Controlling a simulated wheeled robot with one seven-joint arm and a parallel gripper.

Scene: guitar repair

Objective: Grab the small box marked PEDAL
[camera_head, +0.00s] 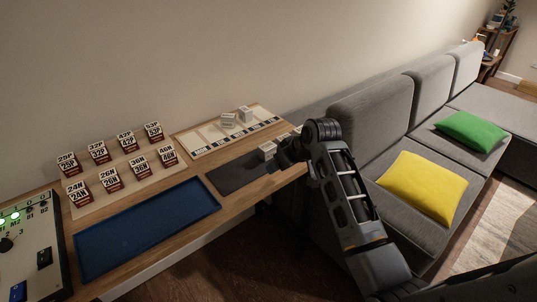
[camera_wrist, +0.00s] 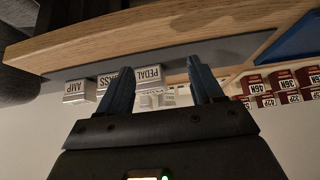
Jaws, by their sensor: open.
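The small white box marked PEDAL (camera_wrist: 148,75) shows in the wrist view between my two blue fingers, nearer the left one. My gripper (camera_wrist: 160,65) is open, and I see no finger closed on the box. In the head view my gripper (camera_head: 283,158) is low over the right end of the desk, beside a small white box (camera_head: 267,149) that appears to be the PEDAL box; its label is not readable there. How far the fingertips reach around the box I cannot tell.
Boxes marked AMP (camera_wrist: 77,90) and BASS (camera_wrist: 106,80) stand left of PEDAL in the wrist view, close to my left finger. A dark mat (camera_head: 232,178), a blue tray (camera_head: 140,232), a labelled board (camera_head: 205,133) with white boxes and several red-and-white number blocks (camera_head: 109,181) share the desk.

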